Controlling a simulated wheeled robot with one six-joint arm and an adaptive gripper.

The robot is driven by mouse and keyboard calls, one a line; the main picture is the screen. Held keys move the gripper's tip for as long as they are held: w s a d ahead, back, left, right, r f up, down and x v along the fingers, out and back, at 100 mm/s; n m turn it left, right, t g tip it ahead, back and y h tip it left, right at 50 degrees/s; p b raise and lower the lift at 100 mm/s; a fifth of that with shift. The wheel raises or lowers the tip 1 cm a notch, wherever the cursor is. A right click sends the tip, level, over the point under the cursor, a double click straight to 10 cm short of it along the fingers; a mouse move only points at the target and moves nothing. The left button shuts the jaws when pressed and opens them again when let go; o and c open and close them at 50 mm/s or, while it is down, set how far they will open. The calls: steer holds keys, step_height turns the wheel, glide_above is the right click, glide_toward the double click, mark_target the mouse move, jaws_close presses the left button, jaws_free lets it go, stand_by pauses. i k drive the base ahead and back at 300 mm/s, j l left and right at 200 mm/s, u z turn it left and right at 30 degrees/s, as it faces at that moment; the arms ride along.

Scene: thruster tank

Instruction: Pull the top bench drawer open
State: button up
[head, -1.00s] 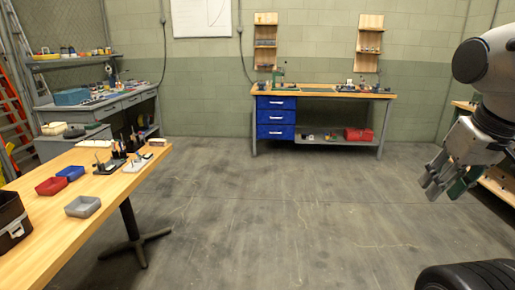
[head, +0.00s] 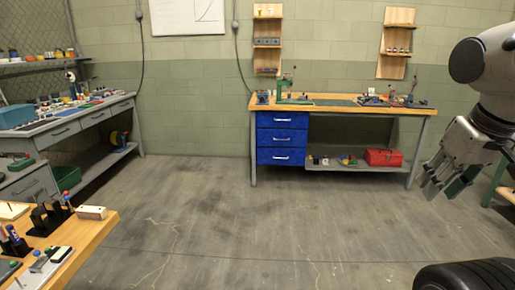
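The workbench (head: 420,112) with a wooden top and grey legs stands against the far wall in the head view. Under its left end is a stack of blue drawers. The top drawer (head: 282,120) has a pale bar handle and looks closed, as do the middle drawer (head: 282,138) and bottom drawer (head: 282,156). My gripper (head: 443,190) hangs at the right of the view, fingers apart and pointing down, with nothing seen between them. It is far in front of the bench and to the right of the drawers.
A wooden table (head: 80,246) with small items fills the lower left. A grey bench (head: 68,130) lines the left wall. A red toolbox (head: 383,157) sits on the workbench's lower shelf. The floor (head: 240,225) between me and the drawers is clear.

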mark_target(266, 118)
steer(key=i, duration=2.35)
steer(key=i+u, duration=0.1)
steer(key=i, duration=0.8)
steer(key=i+l, duration=0.2)
steer(key=i, duration=0.75)
steer(key=i+u, duration=0.25)
